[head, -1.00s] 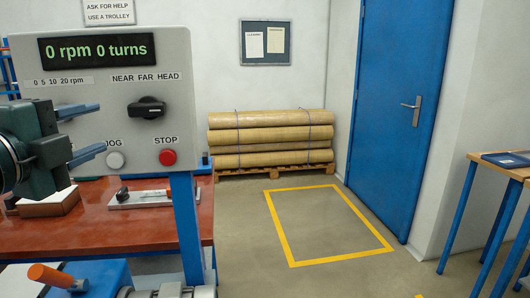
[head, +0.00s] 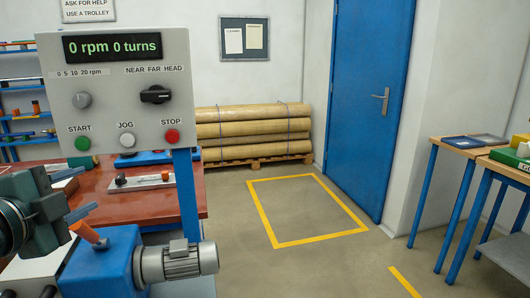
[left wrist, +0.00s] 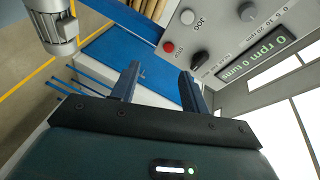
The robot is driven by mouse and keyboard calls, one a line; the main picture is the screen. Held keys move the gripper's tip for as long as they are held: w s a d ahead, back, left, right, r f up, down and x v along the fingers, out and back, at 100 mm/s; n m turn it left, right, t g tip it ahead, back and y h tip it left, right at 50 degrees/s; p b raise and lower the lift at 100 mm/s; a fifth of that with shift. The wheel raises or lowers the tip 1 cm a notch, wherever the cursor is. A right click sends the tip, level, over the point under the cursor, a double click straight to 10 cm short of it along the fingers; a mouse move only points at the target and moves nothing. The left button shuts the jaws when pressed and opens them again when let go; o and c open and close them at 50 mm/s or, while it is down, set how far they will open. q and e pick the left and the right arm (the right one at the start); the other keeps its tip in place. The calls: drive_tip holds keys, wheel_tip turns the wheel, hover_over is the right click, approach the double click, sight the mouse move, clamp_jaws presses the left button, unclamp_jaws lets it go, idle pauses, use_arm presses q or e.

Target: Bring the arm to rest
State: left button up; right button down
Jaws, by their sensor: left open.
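The control panel (head: 118,95) reads 0 rpm 0 turns. It has a grey speed knob (head: 81,100), a black selector (head: 155,94), a green START button (head: 82,144), a white JOG button (head: 127,140) and a red STOP button (head: 172,136). My left gripper (head: 82,222) is at the lower left of the head view, below the panel and apart from it, close to the orange handle (head: 88,233). In the left wrist view its two fingers (left wrist: 160,80) are apart with nothing between them, and the panel (left wrist: 235,40) shows beyond. My right gripper is not in view.
A blue winder housing with a grey motor (head: 178,262) stands just right of my left gripper. The red bench (head: 105,195) is behind it. Rolls on a pallet (head: 253,135), a yellow floor frame (head: 305,210) and a wooden table (head: 450,145) lie right. The floor between is clear.

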use_arm(q)
drive_tip(key=s+d+f+n+g+y, duration=0.1)
drive_tip(key=s+f+n+g, duration=0.15)
drive_tip(key=f, duration=0.75)
drive_tip(key=s+d+f+n+g, duration=0.15)
drive_tip(key=f+n, duration=0.25)
drive_tip(key=f, duration=0.6)
drive_tip(key=s+d+f+n+g, duration=0.3)
drive_tip(key=s+f+n+g, duration=0.1)
drive_tip(key=s+f, duration=0.45)
drive_tip(key=s+d+f+n+g, duration=0.3)
drive_tip(key=s+f+g, duration=0.1)
drive_tip(key=s+f, duration=0.45)
drive_tip(key=w+d+t+h+p, duration=0.3)
drive_tip(key=w+d+t+p, duration=0.2)
drive_tip(key=d+t+p, duration=0.1)
drive_tip(key=shift+d+f+t, duration=0.25)
drive_tip(key=shift+d+t, duration=0.05)
drive_tip(key=shift+d, duration=0.3)
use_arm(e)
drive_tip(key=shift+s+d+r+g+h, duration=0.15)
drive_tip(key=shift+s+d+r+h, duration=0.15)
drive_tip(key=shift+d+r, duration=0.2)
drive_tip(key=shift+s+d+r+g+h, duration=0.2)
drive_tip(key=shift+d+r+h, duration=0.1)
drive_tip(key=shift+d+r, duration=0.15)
use_arm(q)
drive_tip(key=shift+m, duration=0.25)
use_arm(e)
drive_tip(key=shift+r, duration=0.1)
